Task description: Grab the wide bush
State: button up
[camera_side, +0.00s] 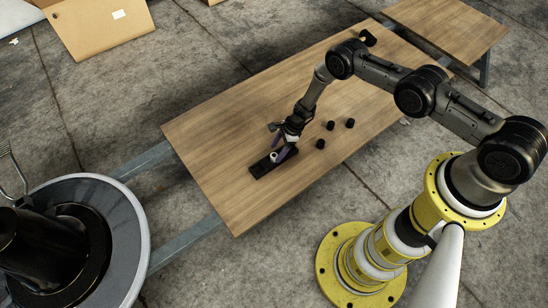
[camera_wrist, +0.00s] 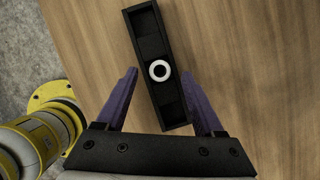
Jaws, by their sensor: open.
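A small white ring (camera_side: 273,157), which could be the wide bush, sits in a black tray (camera_side: 258,172) near the front left of the wooden table. In the wrist view the white ring (camera_wrist: 159,71) lies in a middle compartment of the tray (camera_wrist: 140,20). My gripper (camera_side: 279,153) is low over the tray and pointing down. In the wrist view the purple fingers of my gripper (camera_wrist: 159,74) are spread to the left and right of the tray, with the ring in line between the tips. The gripper is open and holds nothing. I cannot tell the tips' exact height.
Small black cylinders (camera_side: 331,126) stand on the table to the right of my gripper. A black object (camera_side: 368,38) is at the table's far end. The wooden table (camera_side: 215,130) is bare left of the tray. A round black-and-grey base (camera_side: 130,235) stands on the floor at left.

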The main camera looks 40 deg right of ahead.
jog(key=shift+x, duration=1.1)
grip_shut()
